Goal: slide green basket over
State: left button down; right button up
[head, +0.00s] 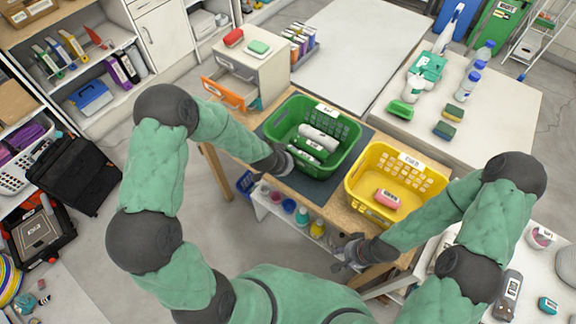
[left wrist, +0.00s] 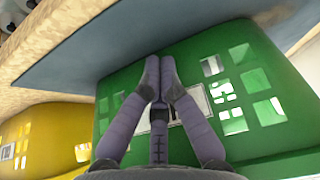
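The green basket (head: 327,117) stands on a dark mat (head: 274,174) on the wooden table, holding several white-and-green items (head: 318,138). My left gripper (head: 285,161) is at the basket's near left side, partly hidden by its own arm in the head view. In the left wrist view its fingertips (left wrist: 159,62) are together with nothing between them, against or very close to the green wall (left wrist: 188,63); contact cannot be told for sure. My right gripper (head: 341,258) is apart from the baskets, low at the table's front edge, and looks open and empty.
A yellow basket (head: 412,161) with a pink item (head: 387,199) stands just right of the green one. A small drawer unit (head: 247,62) with an open orange drawer (head: 224,92) is at the left. Shelf bottles (head: 302,216) are below.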

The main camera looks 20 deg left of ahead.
aim_at(307, 143)
pick_arm(q)
jog(key=shift+w+d+r+p, duration=0.1)
jog(key=shift+w+r+p, duration=0.1)
jog(key=shift+w+p, duration=0.15)
jog(key=w+d+p, duration=0.1)
jog(key=w+p, duration=0.1)
jog(key=w+d+p, duration=0.1)
jog(key=w+p, duration=0.2)
jog(key=w+d+p, duration=0.1)
jog(key=w+p, duration=0.1)
jog(key=w, duration=0.1)
jog(key=shift+r+p, duration=0.1)
jog(key=shift+p, duration=0.2)
jog(key=shift+w+d+p, duration=0.2)
jog(key=shift+w+p, duration=0.4)
jog(key=shift+w, duration=0.05)
jog(key=shift+w+d+p, duration=0.2)
jog(key=shift+w+p, duration=0.4)
jog(key=shift+f, duration=0.2)
